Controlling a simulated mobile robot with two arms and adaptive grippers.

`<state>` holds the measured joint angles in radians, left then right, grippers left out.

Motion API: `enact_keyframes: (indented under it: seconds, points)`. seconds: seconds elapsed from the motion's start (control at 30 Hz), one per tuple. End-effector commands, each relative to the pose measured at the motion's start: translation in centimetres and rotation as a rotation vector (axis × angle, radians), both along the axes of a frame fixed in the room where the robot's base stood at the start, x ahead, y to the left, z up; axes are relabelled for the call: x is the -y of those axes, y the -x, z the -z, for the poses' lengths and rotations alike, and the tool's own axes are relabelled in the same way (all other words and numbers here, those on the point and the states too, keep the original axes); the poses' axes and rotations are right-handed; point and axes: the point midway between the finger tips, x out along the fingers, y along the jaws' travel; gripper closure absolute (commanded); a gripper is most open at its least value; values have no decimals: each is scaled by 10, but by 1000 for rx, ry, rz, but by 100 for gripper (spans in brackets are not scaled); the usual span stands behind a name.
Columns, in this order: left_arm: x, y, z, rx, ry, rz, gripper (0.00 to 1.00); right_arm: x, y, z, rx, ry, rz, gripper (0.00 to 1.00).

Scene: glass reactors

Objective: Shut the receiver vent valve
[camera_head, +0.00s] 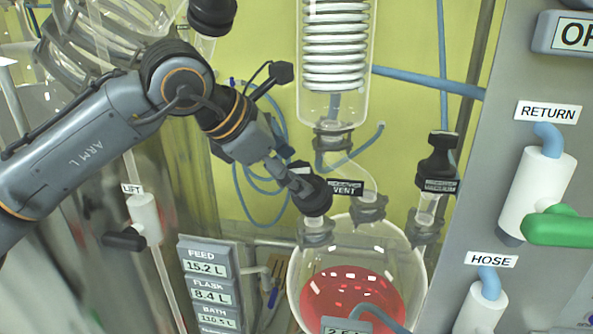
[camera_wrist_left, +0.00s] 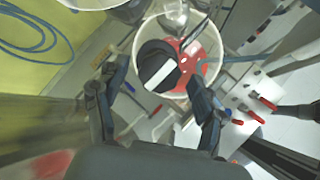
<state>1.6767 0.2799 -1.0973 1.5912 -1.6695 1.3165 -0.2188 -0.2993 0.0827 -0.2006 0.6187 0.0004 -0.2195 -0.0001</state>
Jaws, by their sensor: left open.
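The receiver vent valve has a black knob (camera_head: 315,198) on the left neck of the round glass receiver (camera_head: 395,262), which holds red liquid. A label reading "VENT" (camera_head: 345,188) is beside it, partly covered. My left gripper (camera_head: 299,182) reaches down to the knob from the upper left. In the left wrist view the black knob (camera_wrist_left: 152,62) with a white bar lies ahead, between the two open fingers of my left gripper (camera_wrist_left: 153,80) in the picture. I cannot tell whether they touch it.
A second black-topped valve (camera_head: 437,165) stands on the receiver's right neck. A coil condenser (camera_head: 335,55) hangs above. The grey panel at right carries the RETURN valve (camera_head: 537,190) with a green handle (camera_head: 560,227). A readout panel (camera_head: 207,285) is at lower left.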

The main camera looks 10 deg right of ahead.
Motion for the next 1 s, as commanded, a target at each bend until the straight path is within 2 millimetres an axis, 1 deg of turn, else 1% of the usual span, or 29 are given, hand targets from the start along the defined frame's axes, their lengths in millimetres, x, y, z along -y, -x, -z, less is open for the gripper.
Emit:
enact_keyframes:
  seconds: [0.03, 0.2, 0.3, 0.43, 0.63, 1.0]
  points:
    - [-8, 3, -8, 5, 0, -2, 31, -1, 0, 0, 0, -1, 0, 6]
    - [-31, 16, -35, 4, 1, -3, 31, -1, 0, 0, 0, -2, 1, 6]
    - [-43, 23, -49, 3, 0, -2, 31, -2, 0, 0, 0, -2, 1, 6]
    - [-54, 30, -62, 2, 0, -2, 31, -2, 0, 0, 1, -2, 1, 6]
    - [-61, 34, -70, 0, -1, 0, 31, -2, 0, 0, 1, -2, 1, 6]
    - [-61, 34, -70, 0, -1, 0, 31, -2, 0, 0, 1, -2, 1, 6]
